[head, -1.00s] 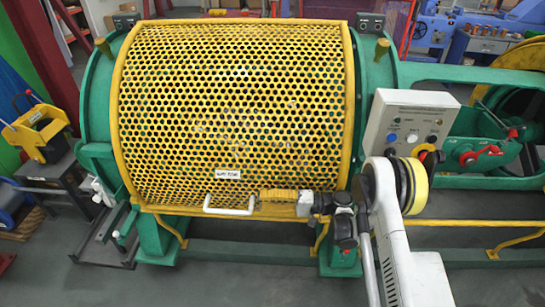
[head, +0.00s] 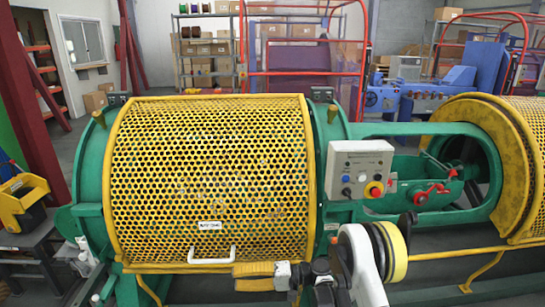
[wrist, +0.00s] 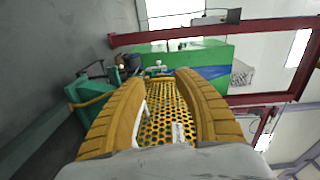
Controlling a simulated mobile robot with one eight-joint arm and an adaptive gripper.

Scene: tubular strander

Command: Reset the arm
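My gripper (head: 237,270) is in the lower middle of the head view, its yellow fingers pointing left. In the wrist view the two ribbed fingers of my gripper (wrist: 160,82) stand wide apart, with nothing held between them. The arm reaches in from the lower right. The white handle (head: 211,260) of the yellow perforated guard (head: 210,165) is just left of the fingertips in the head view. Whether they touch is unclear. The guard also shows between the fingers in the wrist view (wrist: 165,123). It looks closed over the green machine.
A grey control box (head: 360,168) with buttons stands right of the guard. Red levers (head: 428,192) sit on the green frame beyond it. A yellow rail (head: 450,253) runs along the lower right. A dark stand (head: 30,240) with a yellow item is at the left.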

